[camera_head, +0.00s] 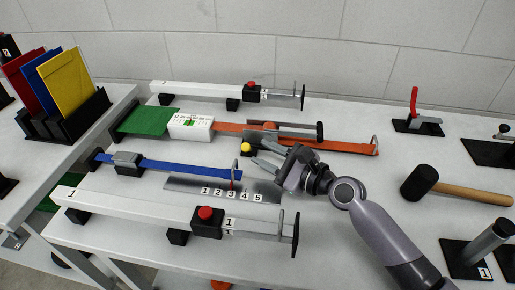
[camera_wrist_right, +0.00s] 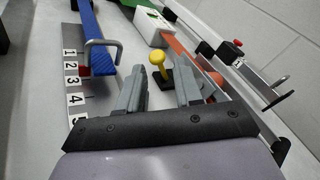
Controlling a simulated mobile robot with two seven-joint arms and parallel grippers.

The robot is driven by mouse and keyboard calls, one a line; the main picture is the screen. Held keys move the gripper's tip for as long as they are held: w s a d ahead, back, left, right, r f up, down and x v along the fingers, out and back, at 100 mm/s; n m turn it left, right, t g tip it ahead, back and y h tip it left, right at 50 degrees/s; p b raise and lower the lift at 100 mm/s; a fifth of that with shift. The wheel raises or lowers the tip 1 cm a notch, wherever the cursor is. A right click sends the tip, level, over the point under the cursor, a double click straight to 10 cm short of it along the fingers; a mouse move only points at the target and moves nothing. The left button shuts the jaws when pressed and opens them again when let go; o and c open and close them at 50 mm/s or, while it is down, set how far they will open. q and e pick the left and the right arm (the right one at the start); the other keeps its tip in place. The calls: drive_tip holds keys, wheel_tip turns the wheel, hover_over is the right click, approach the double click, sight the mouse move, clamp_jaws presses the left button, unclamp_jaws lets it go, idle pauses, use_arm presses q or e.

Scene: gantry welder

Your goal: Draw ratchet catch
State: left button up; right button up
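A yellow ball knob (camera_head: 246,148) on a short stem stands beside the orange strap (camera_head: 345,145). In the right wrist view the yellow knob (camera_wrist_right: 157,59) rises from a small black base. My right gripper (camera_head: 258,155) is open and empty, its fingers pointing at the knob. In the right wrist view the knob shows just beyond and between the fingertips of the gripper (camera_wrist_right: 161,76), apart from both. A black-handled ratchet lever (camera_head: 290,127) lies over the orange strap, partly behind my gripper. My left gripper is not in view.
A blue strap (camera_head: 195,167) with a metal hook lies by a plate numbered 1 to 5 (camera_head: 190,186). White clamp bars with red buttons (camera_head: 205,212) run in front and behind.

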drive_tip(key=shift+v, duration=1.8)
